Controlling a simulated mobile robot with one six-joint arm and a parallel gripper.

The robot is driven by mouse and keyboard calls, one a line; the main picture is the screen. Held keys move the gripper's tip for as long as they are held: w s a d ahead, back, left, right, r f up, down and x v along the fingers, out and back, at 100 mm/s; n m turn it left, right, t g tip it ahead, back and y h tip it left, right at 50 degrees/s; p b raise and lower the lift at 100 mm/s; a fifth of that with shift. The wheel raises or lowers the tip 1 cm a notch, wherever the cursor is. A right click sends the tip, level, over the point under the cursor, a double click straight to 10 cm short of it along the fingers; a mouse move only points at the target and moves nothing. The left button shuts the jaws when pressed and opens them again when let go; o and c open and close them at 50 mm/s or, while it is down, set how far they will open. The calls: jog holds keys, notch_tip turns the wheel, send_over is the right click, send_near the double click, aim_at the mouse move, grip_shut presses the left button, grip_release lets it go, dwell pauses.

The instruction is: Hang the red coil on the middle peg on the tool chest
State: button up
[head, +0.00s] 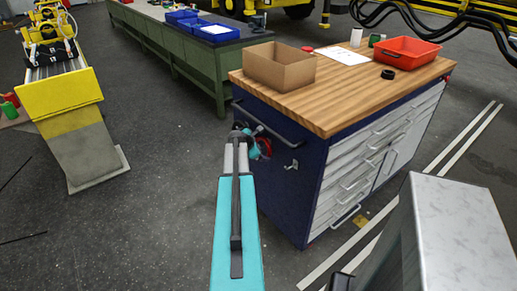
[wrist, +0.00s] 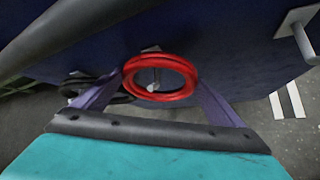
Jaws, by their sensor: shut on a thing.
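The red coil (wrist: 160,97) is a thick ring held between the two purple fingers of my gripper (wrist: 160,80), which is shut on it. In the head view the coil (head: 265,146) is partly hidden behind my gripper (head: 252,143), close to the dark blue side of the tool chest (head: 283,200). A grey metal piece, seemingly the middle peg (wrist: 154,84), shows through the coil's opening. I cannot tell whether it passes through the ring. A bare peg on a square plate (wrist: 299,30) is at the right, also visible in the head view (head: 292,165).
A black coil (wrist: 90,82) is left of the red one. A dark handle bar (head: 268,122) runs along the chest side above my gripper. On the wooden top are a cardboard box (head: 279,67) and a red tray (head: 407,50). The floor left of the chest is clear.

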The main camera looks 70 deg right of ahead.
jog(key=shift+s+d+f, duration=0.15)
jog(key=shift+d+f, duration=0.1)
jog(key=shift+f, duration=0.35)
jog(key=shift+f, duration=0.1)
dwell(0.4)
jog(key=o, duration=0.9)
jog(key=shift+a, duration=0.15)
jog(key=b+v, duration=0.2)
jog(key=v, duration=1.1)
jog(key=shift+a+r, duration=0.2)
jog(key=shift+r, duration=0.05)
